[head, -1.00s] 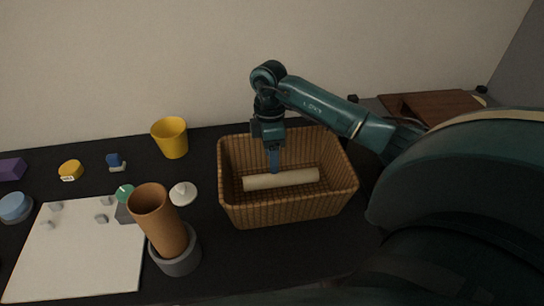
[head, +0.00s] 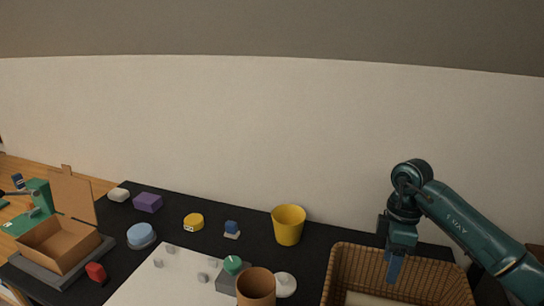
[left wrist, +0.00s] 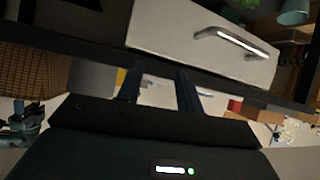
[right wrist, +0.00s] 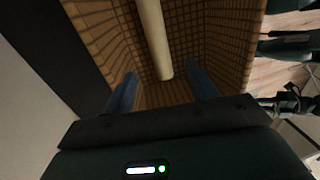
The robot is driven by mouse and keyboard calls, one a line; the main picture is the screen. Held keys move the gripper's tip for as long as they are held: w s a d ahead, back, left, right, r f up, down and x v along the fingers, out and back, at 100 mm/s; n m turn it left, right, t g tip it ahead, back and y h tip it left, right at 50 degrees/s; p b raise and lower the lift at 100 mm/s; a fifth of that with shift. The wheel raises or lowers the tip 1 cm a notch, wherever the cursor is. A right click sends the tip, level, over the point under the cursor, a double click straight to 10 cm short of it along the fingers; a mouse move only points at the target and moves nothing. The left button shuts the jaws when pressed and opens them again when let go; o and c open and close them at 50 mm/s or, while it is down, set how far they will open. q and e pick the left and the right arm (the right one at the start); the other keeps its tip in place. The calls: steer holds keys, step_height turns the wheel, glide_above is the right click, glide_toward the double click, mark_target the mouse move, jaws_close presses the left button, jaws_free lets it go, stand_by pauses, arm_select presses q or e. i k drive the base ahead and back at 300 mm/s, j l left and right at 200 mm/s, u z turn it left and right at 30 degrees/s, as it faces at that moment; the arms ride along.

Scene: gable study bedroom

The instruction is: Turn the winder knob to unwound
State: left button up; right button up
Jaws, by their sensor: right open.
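A green round knob (head: 232,264) with a pale mark sits on a grey block (head: 228,283) at the back right of the white board in the head view; it appears to be the winder knob. A brown cup (head: 256,289) stands just in front of it. My right gripper (head: 394,274) points down over the wicker basket, far right of the knob. In the right wrist view its fingers (right wrist: 164,90) are apart and empty, above a beige roll (right wrist: 154,40). My left gripper (left wrist: 160,88) shows only in the left wrist view, fingers apart with nothing between them.
The wicker basket (head: 343,268) stands right of the yellow cup (head: 288,225). Near the knob are a white lidlike piece (head: 286,284) and a blue-and-white piece (head: 231,229). An open cardboard box (head: 58,245) is at far left. A drawer handle (left wrist: 228,40) shows in the left wrist view.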

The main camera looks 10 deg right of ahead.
mark_target(232, 264)
steer(key=k+j, duration=0.8)
steer(key=j, duration=0.1)
